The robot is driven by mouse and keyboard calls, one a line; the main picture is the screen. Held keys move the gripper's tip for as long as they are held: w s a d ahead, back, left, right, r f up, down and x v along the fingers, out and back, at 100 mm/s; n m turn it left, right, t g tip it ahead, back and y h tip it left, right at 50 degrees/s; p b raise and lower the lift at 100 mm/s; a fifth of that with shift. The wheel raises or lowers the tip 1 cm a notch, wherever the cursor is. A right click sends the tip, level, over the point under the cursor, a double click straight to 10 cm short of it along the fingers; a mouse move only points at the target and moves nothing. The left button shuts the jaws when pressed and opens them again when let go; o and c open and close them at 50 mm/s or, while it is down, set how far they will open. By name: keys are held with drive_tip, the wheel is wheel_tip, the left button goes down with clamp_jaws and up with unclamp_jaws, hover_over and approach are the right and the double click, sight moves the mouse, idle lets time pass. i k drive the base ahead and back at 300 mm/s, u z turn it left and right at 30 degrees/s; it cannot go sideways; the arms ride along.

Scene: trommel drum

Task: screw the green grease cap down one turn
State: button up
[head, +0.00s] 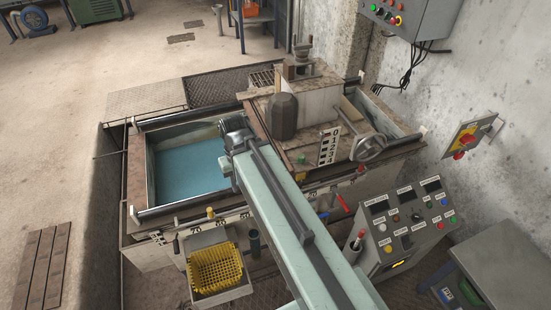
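A small green cap (301,159) sits on the rusty top of the machine, just left of a white number plate (329,146) marked 0 to 4. It is small here, and how far it is screwed down cannot be told. My pale green arm rises from the bottom of the head view and ends at a dark joint left of the cap. My gripper does not show; it is out of sight beyond or below that joint. Nothing is seen touching the green cap.
A handwheel (372,147) stands right of the number plate, and a dark domed housing (283,116) stands behind the cap. A blue-filled tank (187,168) lies left. A yellow basket (216,268) and a control box (404,225) stand in front. A wall bounds the right.

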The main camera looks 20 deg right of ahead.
sight(301, 157)
drive_tip(key=u, duration=0.9)
drive_tip(key=k, duration=1.35)
drive_tip(key=z, duration=1.15)
drive_tip(key=i, duration=1)
drive_tip(key=u, duration=0.05)
